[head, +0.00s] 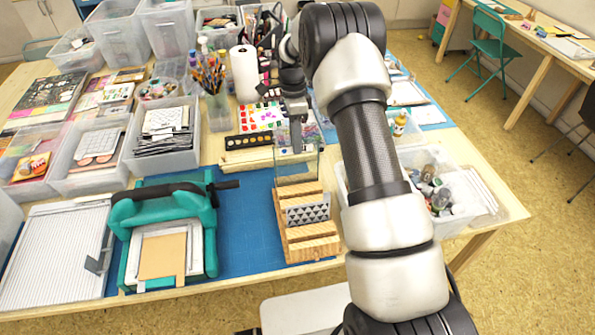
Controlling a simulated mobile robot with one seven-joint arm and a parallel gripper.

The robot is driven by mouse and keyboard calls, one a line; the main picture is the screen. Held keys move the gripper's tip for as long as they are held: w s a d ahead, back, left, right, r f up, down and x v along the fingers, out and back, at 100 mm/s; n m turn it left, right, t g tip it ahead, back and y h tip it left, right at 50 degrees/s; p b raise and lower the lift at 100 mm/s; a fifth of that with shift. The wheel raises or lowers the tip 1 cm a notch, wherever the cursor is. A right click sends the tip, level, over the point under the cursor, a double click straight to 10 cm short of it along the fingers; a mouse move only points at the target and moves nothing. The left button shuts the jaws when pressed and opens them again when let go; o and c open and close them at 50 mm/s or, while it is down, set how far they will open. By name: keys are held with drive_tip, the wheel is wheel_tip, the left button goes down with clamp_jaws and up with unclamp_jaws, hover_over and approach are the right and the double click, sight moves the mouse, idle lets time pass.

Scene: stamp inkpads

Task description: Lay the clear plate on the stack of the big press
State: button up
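The clear plate (309,166) stands upright, with thin greenish edges, at the back of a wooden slotted rack (313,249). Its lower edge meets the rear of the rack; I cannot tell whether it sits in a slot. My gripper (296,150) points down at the middle of the plate's top edge, and its fingertips overlap the plate. Whether the fingers are closed on it is too small to tell. The big press (163,205) is teal with a dark handle, left of the rack. Its stack shows a white base and a tan sheet (163,257) on top.
A grey patterned plate (308,213) stands in the rack's middle. A blue mat (247,225) lies bare between press and rack. A clear bin of bottles (440,200) is at the right, partly behind my arm.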

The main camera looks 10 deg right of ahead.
clamp_jaws()
wheel_tip(320, 180, up, 7)
drive_tip(key=w+p, duration=0.1)
drive_tip(key=p, duration=0.3)
drive_tip(key=shift+w+r+p, duration=0.15)
drive_tip(key=shift+r+p, duration=0.05)
drive_tip(key=shift+p, duration=0.1)
